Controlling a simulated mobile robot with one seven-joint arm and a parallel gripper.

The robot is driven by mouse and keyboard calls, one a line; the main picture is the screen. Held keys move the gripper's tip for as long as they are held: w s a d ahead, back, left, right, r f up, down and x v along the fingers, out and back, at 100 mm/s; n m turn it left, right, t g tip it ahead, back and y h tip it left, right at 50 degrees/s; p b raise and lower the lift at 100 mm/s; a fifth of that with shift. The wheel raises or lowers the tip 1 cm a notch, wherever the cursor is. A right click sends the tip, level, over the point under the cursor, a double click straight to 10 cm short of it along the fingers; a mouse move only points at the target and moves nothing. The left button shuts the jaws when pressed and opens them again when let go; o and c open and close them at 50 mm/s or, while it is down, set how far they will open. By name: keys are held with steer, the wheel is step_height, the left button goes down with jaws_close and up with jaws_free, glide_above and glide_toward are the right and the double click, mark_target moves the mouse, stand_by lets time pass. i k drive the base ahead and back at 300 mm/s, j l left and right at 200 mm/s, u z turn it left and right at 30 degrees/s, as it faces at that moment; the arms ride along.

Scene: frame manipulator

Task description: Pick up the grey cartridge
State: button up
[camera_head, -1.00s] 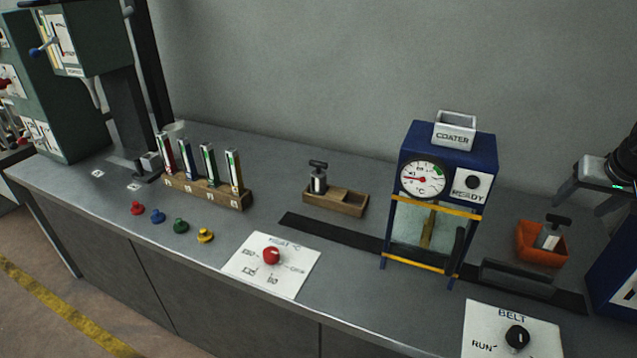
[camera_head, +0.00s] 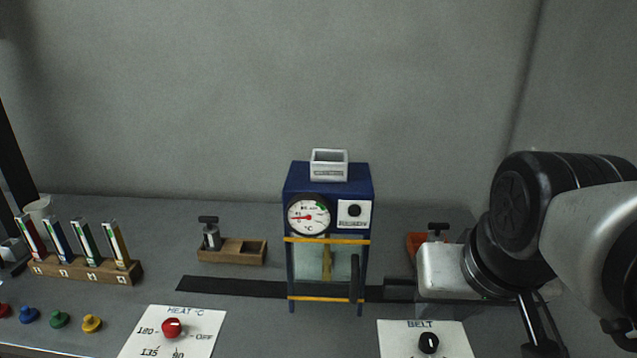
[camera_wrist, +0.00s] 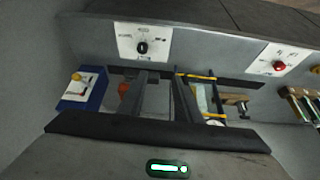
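Two small grey blocks with black T-shaped handles are in view, and I cannot tell which one the task means. One grey cartridge (camera_head: 212,239) stands upright in the left end of a wooden tray (camera_head: 246,257). The other T-handled piece (camera_head: 437,231) stands in an orange bin (camera_head: 414,241), mostly hidden behind my arm. My gripper (camera_wrist: 158,80) is open and empty in the wrist view, its two dark fingers apart above the bench.
The blue coater (camera_head: 329,185) stands mid-bench over a black belt (camera_head: 232,286). A wooden rack (camera_head: 85,268) of coloured strips is at left. Heat panel (camera_head: 190,325), belt panel (camera_head: 400,335) and coloured buttons (camera_head: 59,319) line the front. The wall is close behind.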

mark_target(211, 234)
steer(key=j+z, duration=0.1)
steer(key=j, duration=0.55)
steer(key=k+j+z, duration=0.1)
steer(key=j, duration=0.5)
steer(key=k+j+z, duration=0.1)
steer(key=j, duration=0.55)
steer(key=k+j, duration=0.1)
steer(key=j, duration=0.5)
steer(key=z, duration=0.05)
